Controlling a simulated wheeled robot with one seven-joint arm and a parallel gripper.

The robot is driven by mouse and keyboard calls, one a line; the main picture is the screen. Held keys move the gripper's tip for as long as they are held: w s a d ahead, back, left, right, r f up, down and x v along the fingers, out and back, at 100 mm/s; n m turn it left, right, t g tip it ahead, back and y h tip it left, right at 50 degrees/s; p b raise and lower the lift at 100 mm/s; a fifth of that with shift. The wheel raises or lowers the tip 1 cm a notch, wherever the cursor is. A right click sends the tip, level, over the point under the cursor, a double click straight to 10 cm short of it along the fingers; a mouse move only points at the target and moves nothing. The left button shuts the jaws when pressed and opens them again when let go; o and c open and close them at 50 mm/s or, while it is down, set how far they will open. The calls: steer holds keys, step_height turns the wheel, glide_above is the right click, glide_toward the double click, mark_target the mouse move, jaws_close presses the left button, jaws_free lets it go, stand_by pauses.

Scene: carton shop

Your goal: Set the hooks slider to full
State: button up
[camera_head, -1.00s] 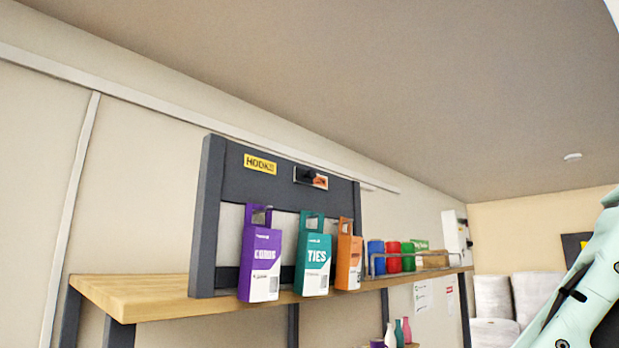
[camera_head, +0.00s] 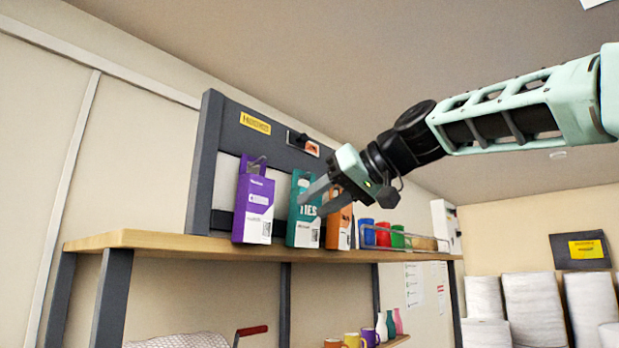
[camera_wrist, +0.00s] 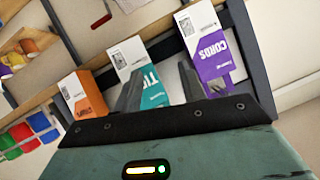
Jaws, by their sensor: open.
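The hooks slider (camera_head: 304,143) is a small panel with a dark knob and an orange-red part, set in the grey top board of the rack. A yellow label (camera_head: 255,123) sits to its left; its lettering is blurred here. My gripper (camera_head: 312,199) is open and empty, in front of the teal TIES carton (camera_head: 300,234) and below the slider. The slider does not show in the wrist view.
The rack stands on a wooden shelf (camera_head: 150,240). Blue, red and green containers (camera_head: 383,235) stand to the right.

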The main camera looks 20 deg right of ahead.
steer(key=s+d+r+t+b, duration=0.25)
steer(key=d+r, duration=0.35)
steer(key=r, duration=0.4)
steer(key=n+t+y, duration=0.1)
steer(key=n+t, duration=0.1)
steer(key=t, duration=0.1)
glide_toward(306, 137)
steer(key=shift+g, duration=0.25)
steer(key=p+x, duration=0.4)
steer(key=x, duration=0.1)
steer(key=p+x, duration=0.3)
steer(key=shift+r, duration=0.35)
steer(key=shift+w+a+f, duration=0.1)
steer(key=shift+w+a, duration=0.1)
steer(key=shift+w, duration=0.2)
jaws_close()
